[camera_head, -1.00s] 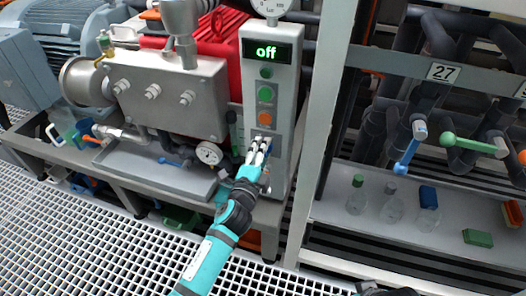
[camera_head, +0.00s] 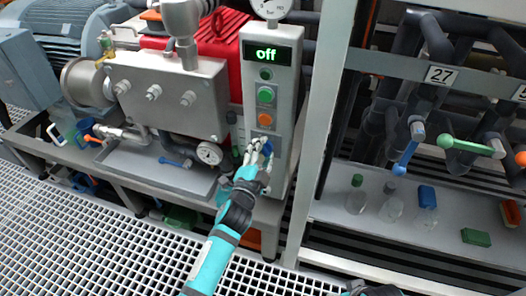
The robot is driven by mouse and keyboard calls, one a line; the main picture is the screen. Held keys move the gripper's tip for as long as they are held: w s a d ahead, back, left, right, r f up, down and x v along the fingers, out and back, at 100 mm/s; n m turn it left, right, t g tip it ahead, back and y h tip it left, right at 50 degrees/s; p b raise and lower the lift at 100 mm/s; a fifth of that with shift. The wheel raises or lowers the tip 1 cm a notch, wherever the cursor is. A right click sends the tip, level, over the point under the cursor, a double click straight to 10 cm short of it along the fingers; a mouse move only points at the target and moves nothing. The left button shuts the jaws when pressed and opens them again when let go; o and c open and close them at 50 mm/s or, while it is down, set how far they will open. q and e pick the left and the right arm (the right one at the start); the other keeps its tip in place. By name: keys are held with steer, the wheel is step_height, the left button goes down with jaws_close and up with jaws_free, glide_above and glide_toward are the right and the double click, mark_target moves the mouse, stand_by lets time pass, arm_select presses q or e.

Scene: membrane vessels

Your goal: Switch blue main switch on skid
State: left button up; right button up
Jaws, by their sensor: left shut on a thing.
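The grey control column (camera_head: 284,101) of the skid stands at the picture's centre. Its display (camera_head: 267,53) reads "off" in green. Below it are a small green button, a larger green button (camera_head: 265,95) and an orange button (camera_head: 265,119). The blue main switch (camera_head: 267,148) sits under the orange button, partly hidden by my fingers. My left gripper (camera_head: 257,153) reaches up from below and is shut on the blue switch.
A grey metal block (camera_head: 170,95) with a gauge (camera_head: 209,153) stands left of the column. A pale post (camera_head: 322,120) rises on the right. Beyond it are pipes with blue and green valve handles (camera_head: 466,144) and a shelf with bottles (camera_head: 392,206).

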arm_select(q)
steer(key=shift+f, duration=0.1)
steer(key=o, duration=1.2)
steer(key=v, duration=1.2)
